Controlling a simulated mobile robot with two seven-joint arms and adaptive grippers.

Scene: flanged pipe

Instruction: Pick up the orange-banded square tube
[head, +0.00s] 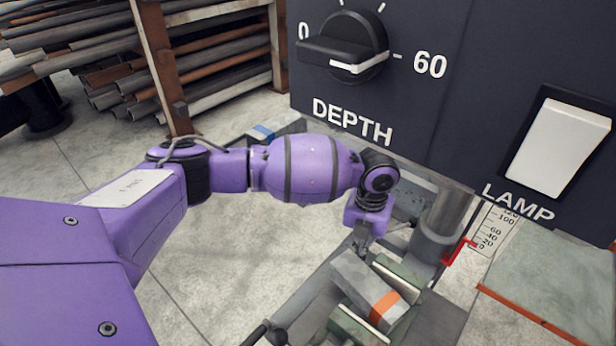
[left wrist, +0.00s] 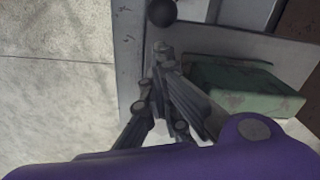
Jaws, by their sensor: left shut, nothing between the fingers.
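The orange-banded square tube (head: 359,278) is grey with an orange band near its front end. In the head view it lies between the green jaws of a vise (head: 398,275), tilted down toward the lower right. My left gripper (head: 359,241) is near the tube's far end; whether it touches the tube I cannot tell. In the left wrist view its fingers (left wrist: 161,50) are together with nothing between them, beside a green block (left wrist: 240,88) that looks like a vise jaw. I cannot make out the orange band in that view. My right gripper is not in view.
A dark machine panel with a depth knob (head: 345,47) and lamp switch (head: 558,147) rises behind the vise. A grey column (head: 442,215) and red pointer (head: 457,252) stand close right. A blue-banded piece (head: 264,131) lies behind my arm. A pipe rack (head: 160,70) stands back left.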

